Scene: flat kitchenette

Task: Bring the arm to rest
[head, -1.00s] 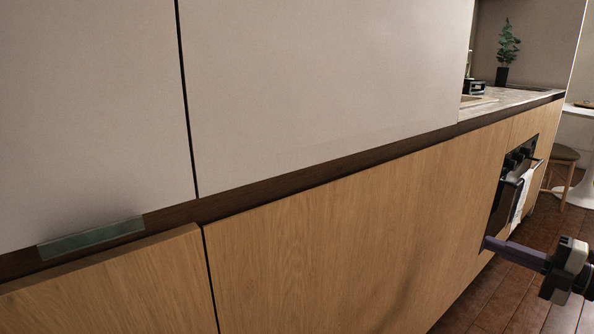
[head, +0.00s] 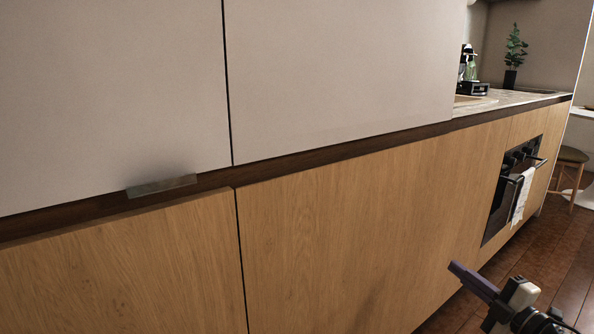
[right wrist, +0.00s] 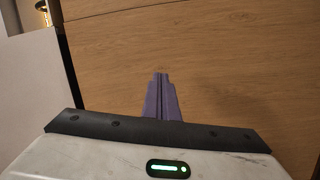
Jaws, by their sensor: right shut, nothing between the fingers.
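My right gripper (head: 456,268) is at the lower right of the head view, in front of the wooden lower cabinet fronts. Its purple fingers are together and hold nothing. In the right wrist view its fingers (right wrist: 161,82) point at a wooden panel (right wrist: 220,60); I cannot tell the exact gap to it. My left gripper is not in view.
Tall pale cabinet doors (head: 330,75) stand above wooden lower fronts (head: 340,240). An oven (head: 497,205) with a white towel (head: 522,195) is at the right. A plant (head: 513,55) stands on the counter (head: 510,100). A stool (head: 571,158) and open brown floor (head: 540,255) lie at the right.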

